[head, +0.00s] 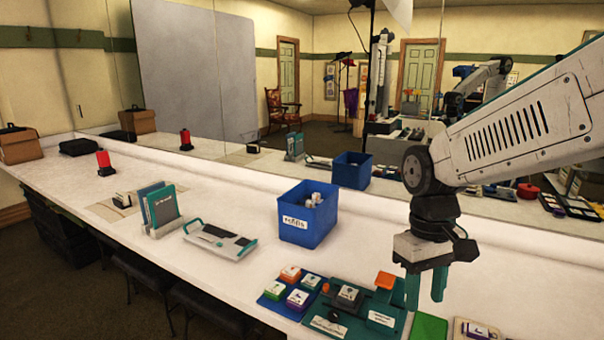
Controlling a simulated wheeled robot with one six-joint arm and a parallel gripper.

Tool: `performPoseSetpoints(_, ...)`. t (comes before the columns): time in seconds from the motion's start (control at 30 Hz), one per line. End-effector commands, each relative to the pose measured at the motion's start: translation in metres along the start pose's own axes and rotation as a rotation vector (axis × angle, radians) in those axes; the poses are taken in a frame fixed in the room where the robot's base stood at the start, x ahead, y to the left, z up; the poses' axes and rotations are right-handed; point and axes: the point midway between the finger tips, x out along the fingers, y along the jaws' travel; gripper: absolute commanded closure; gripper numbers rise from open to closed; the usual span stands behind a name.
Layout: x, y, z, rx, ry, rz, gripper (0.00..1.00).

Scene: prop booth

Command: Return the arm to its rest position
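My gripper (427,288) hangs at the end of my arm on the right side of the head view, pointing down. Its two teal fingers are apart, with nothing visible between them. It is above the right part of the white counter (250,272), close to a green tray (345,325) holding small boxes. My arm reaches in from the right edge, bent down at the wrist.
A blue bin (307,228) with white items stands left of my gripper. A blue tray (270,303) with small boxes, a white-and-teal device (220,240), upright folders (160,208) and a red lamp-like object (104,163) lie further left. A mirror backs the counter.

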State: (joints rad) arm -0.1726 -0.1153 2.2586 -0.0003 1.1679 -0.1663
Motion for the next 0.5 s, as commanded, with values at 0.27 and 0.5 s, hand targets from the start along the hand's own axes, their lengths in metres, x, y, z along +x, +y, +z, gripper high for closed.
performPoseSetpoints(0.27, -0.009, 0.003, 0.091, 0.204, 0.072, 0.0, 0.6)
performPoseSetpoints(0.5, -0.007, 0.002, 0.147, 0.294, 0.169, 0.006, 0.6)
